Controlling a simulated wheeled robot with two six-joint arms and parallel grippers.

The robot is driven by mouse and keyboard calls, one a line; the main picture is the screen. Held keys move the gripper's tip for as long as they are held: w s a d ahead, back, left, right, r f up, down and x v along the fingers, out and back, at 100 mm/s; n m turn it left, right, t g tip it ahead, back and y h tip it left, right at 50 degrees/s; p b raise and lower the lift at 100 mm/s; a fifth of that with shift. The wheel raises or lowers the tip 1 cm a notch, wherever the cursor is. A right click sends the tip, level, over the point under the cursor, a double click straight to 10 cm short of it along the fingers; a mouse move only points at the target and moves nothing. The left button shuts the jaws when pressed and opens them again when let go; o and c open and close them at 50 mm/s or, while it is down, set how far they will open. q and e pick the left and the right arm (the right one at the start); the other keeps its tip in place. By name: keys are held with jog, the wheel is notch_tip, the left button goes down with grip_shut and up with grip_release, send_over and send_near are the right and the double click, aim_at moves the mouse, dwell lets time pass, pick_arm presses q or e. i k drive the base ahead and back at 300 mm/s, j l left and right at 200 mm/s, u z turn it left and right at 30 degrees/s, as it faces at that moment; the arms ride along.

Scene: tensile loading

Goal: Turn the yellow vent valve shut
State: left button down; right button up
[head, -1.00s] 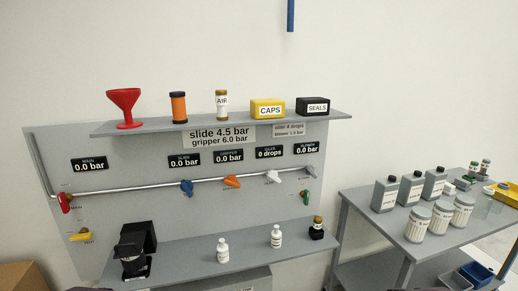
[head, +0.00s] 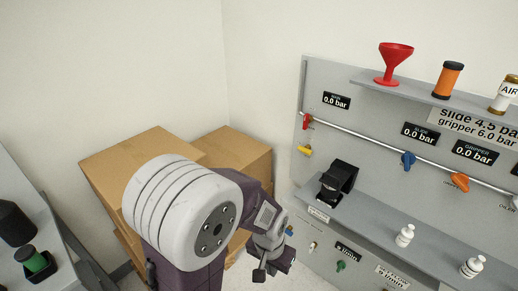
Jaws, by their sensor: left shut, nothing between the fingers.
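The yellow vent valve (head: 304,150) is a small yellow handle at the left edge of the grey panel, just below the red main valve (head: 307,122). Its handle looks roughly level, tilting slightly down to the right. My left gripper (head: 266,269) is low in the head view, below and to the left of the yellow valve and well apart from it. It is shut and empty. My right gripper is not in view.
A shelf on the panel (head: 390,231) holds a black device (head: 337,181) and white bottles (head: 404,235). Cardboard boxes (head: 130,152) stand behind my left arm. A grey bench (head: 50,228) is at the far left.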

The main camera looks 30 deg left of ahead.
aim_at(305, 150)
jog(key=u, duration=0.7)
jog(key=i+j, duration=0.35)
jog(key=i, duration=0.15)
jog(key=i+j+u, duration=0.15)
jog(key=i+j, duration=0.2)
jog(key=i, duration=0.15)
